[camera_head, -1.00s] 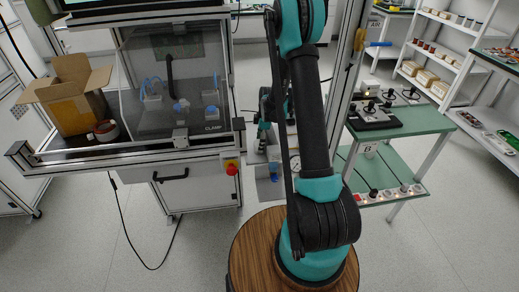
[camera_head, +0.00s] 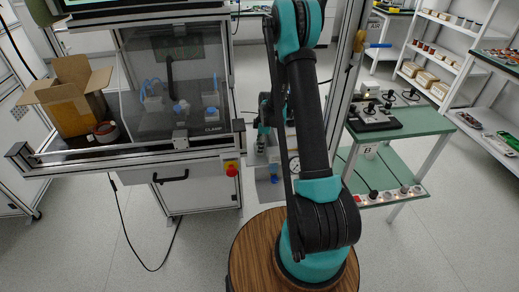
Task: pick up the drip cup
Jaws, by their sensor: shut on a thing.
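My arm rises from the round wooden-topped base and bends away from the camera. My gripper (camera_head: 262,143) is small and far off, just left of the arm, in front of a pale bench with a round gauge. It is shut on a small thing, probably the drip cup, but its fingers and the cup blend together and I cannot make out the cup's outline. The arm hides part of this area. A small blue part (camera_head: 274,178) shows below the gripper; I cannot tell what it is.
On the left a test bench (camera_head: 85,153) carries an open cardboard box (camera_head: 72,112), a brown roll (camera_head: 105,131) and a clear guard. A red stop button (camera_head: 231,168) is on its front. A green-topped trolley (camera_head: 405,122) stands right. The floor in front is clear.

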